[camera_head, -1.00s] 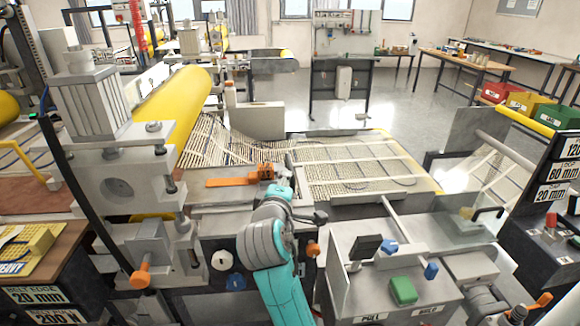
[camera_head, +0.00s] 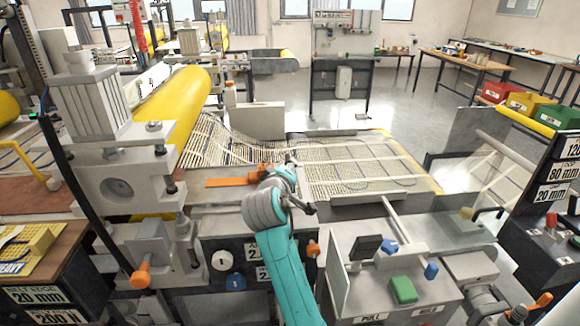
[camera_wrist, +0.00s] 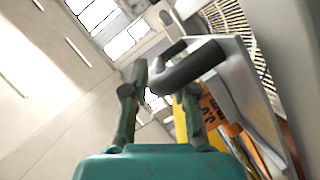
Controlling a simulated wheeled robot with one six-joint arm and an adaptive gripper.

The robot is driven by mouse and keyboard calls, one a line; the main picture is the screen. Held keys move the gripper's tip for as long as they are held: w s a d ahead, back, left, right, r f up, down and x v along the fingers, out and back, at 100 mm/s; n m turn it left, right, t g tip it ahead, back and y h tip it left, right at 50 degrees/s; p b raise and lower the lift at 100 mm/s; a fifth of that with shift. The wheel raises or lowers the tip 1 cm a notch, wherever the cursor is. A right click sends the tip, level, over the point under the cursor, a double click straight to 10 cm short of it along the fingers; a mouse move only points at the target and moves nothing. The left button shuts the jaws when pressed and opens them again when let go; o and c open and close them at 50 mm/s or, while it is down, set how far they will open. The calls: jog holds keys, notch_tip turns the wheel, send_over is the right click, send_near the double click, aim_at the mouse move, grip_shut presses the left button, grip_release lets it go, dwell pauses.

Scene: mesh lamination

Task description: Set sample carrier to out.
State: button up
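My gripper (camera_wrist: 163,88) shows in the wrist view with its two dark fingers apart. A black bar handle (camera_wrist: 195,66) on a grey plate (camera_wrist: 245,85) is close to the fingertips and partly overlaps the right finger. I cannot tell whether they touch. In the head view my teal and grey arm reaches to the front edge of the machine, by the mesh bed (camera_head: 350,172), and hides the fingers and this handle. No label for the sample carrier is readable, so I cannot tell for sure which part it is.
A control box with a green button (camera_head: 403,290) stands at the front right. A yellow roller (camera_head: 185,105) and its grey press block (camera_head: 125,185) stand at the left. Open floor lies behind the bed.

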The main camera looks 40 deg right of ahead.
jog(key=shift+x, duration=1.15)
grip_shut()
